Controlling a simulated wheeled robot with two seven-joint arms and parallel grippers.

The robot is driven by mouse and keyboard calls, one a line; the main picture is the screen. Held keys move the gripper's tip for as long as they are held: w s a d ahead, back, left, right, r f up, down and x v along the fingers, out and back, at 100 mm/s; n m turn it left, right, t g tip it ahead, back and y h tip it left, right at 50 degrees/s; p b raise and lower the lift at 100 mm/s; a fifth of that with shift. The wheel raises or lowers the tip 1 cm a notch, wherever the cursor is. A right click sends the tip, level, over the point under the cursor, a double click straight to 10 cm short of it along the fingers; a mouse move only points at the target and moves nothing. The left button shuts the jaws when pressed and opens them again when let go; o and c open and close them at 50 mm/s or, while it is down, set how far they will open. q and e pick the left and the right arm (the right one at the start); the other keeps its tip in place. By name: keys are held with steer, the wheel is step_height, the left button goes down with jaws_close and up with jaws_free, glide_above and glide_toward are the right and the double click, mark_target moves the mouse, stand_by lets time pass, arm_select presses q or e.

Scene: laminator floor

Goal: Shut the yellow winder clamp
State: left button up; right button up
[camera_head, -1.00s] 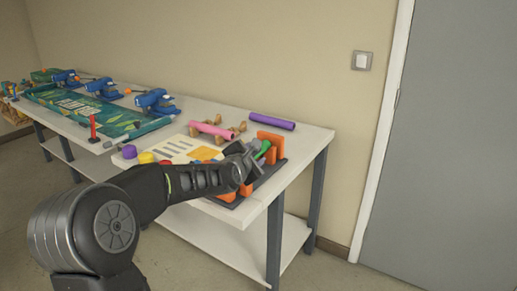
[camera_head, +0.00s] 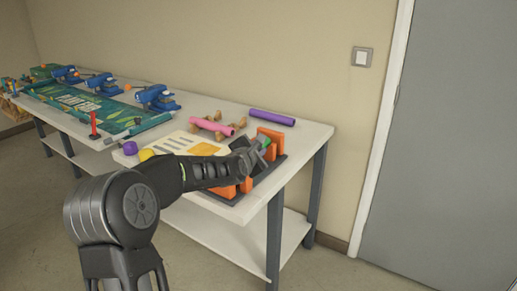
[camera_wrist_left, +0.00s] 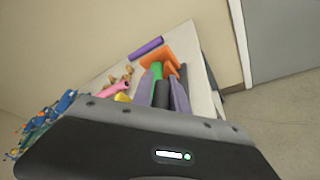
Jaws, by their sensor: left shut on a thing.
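My left gripper (camera_head: 258,150) reaches over the right end of the table, at a dark base with orange uprights (camera_head: 270,136). In the left wrist view its two purple-grey fingers (camera_wrist_left: 162,92) are shut around a dark cylinder (camera_wrist_left: 163,95). A green piece (camera_wrist_left: 156,70) shows just beyond it; I cannot tell whether the two are joined. A yellow rounded part (camera_head: 147,154) sits on the table's front left of the arm, partly hidden by it. I cannot tell whether this is the winder clamp. My right gripper is not in view.
A purple knob (camera_head: 130,148), a pink roll on wooden supports (camera_head: 215,127) and a purple roll (camera_head: 272,117) lie on the white table (camera_head: 312,135). Blue machines (camera_head: 155,97) and a green mat (camera_head: 95,105) stand farther left. Floor at right is clear.

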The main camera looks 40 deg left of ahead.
arm_select(q)
steer(key=shift+f, duration=0.1)
jaws_close()
steer(key=shift+f, duration=0.2)
stand_by(0.6)
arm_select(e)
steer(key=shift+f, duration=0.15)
